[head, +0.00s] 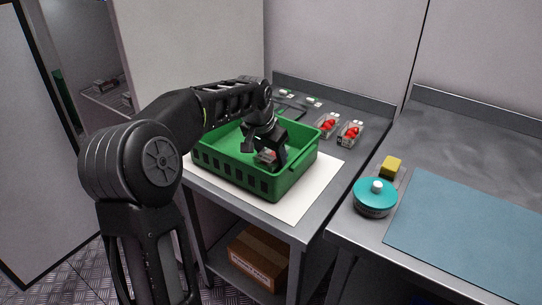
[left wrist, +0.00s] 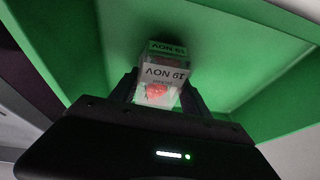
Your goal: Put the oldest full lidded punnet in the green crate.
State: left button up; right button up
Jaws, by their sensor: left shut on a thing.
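The green crate (head: 277,183) stands on a white mat on the steel table. My left gripper (head: 267,155) reaches down inside the crate and is shut on a clear lidded punnet (head: 267,156). In the left wrist view the punnet (left wrist: 160,85) sits between the fingers, with red berries inside and a label reading "19 NOV". The crate's green walls (left wrist: 230,60) surround it there. I cannot tell whether the punnet touches the crate floor. Two punnets with red berries, one (head: 327,125) and another (head: 350,132), stand behind the crate to the right. My right gripper is not in view.
Small clear containers (head: 312,102) lie at the back of the table. A teal lidded pot (head: 375,198) and a yellow block (head: 391,166) stand on the right counter beside a blue mat (head: 470,235). A cardboard box (head: 258,258) is on the lower shelf.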

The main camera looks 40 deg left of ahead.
pick_arm(q)
jog(key=shift+f, duration=0.15)
jog(key=o, duration=1.5)
jog(key=shift+r, duration=0.2)
jog(key=p+v, duration=0.1)
jog(key=v, duration=1.1)
jog(key=shift+f, duration=0.1)
